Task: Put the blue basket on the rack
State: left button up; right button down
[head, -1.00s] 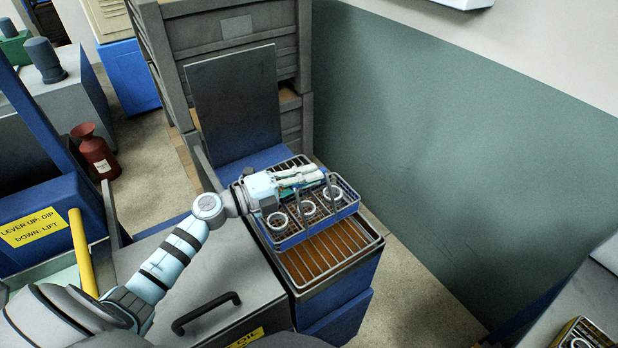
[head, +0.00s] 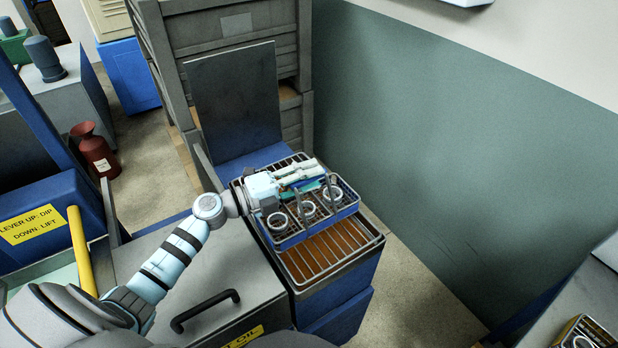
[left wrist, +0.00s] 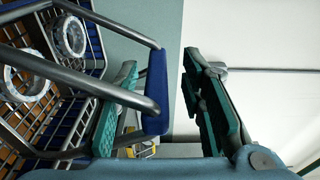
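The blue basket (head: 318,228) is a wire basket with blue edges, holding several pale metal rings. It appears to rest on the wire rack (head: 325,256), whose bars show in front of it and behind it. My left gripper (head: 318,176) is over the basket's far side. In the left wrist view the gripper (left wrist: 165,100) is open. The basket handle's blue grip (left wrist: 157,88) lies between its spread fingers, with a clear gap to the right finger. The basket's wires and rings also show there at the left. My right gripper is in neither view.
A metal cabinet with a black handle (head: 205,311) stands left of the rack. A dark upright panel (head: 235,105) and grey crates (head: 220,30) stand behind. A green-grey wall (head: 450,150) is to the right. Another basket (head: 585,333) shows at bottom right.

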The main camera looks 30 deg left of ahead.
pick_arm(q)
jog(key=shift+s+a+f, duration=0.1)
jog(key=shift+s+a, duration=0.15)
jog(key=shift+a, duration=0.05)
jog(key=v, duration=1.1)
jog(key=shift+s, duration=0.2)
jog(key=shift+w, duration=0.1)
